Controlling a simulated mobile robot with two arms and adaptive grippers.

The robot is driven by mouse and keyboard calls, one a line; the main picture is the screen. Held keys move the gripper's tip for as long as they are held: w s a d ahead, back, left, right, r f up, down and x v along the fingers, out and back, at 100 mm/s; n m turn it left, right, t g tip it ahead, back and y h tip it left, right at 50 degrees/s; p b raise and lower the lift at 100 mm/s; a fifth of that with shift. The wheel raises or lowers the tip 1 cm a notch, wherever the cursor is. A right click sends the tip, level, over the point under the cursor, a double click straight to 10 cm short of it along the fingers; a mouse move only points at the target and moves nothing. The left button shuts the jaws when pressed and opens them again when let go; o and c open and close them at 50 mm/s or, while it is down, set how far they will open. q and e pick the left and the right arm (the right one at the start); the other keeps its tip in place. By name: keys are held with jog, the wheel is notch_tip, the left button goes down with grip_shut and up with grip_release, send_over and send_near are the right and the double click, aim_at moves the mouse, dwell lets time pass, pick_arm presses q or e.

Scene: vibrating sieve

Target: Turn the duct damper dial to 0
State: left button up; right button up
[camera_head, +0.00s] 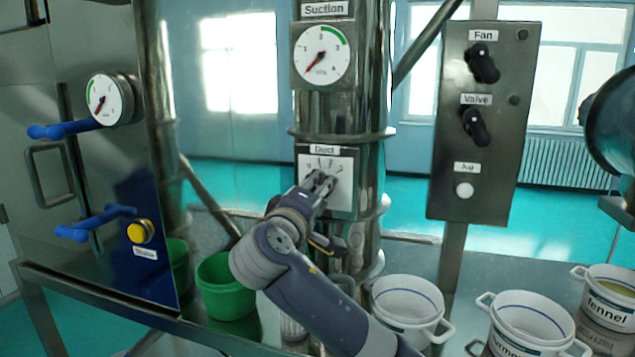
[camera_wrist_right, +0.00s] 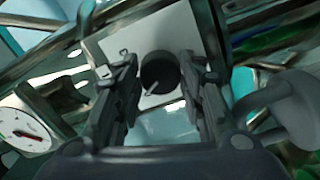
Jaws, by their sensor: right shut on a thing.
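The duct damper dial is a dark round knob (camera_wrist_right: 160,70) on a pale plate (camera_head: 343,195) labelled "Duct", fixed to the steel column. Scale marks run along the plate's upper part, with a 0 at the left end. My right gripper (camera_head: 319,183) is at the plate and hides most of the knob in the head view. In the right wrist view its two fingers (camera_wrist_right: 158,67) stand on either side of the knob, shut on it. A light pointer mark shows on the knob's lower edge in that view; I cannot tell which number it points to. My left gripper is not in view.
A "Suction" gauge (camera_head: 322,55) sits above the dial. A panel (camera_head: 487,120) with Fan and Valve knobs stands to the right. A cabinet with blue handles (camera_head: 95,222) is at left. Green buckets (camera_head: 226,287) and white tubs (camera_head: 408,300) stand below.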

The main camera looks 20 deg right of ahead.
jog(key=shift+r+n+p, duration=0.1)
jog(key=shift+n+p, duration=1.6)
jog(key=shift+n, duration=0.3)
jog(key=o, duration=1)
jog(key=shift+o, duration=0.2)
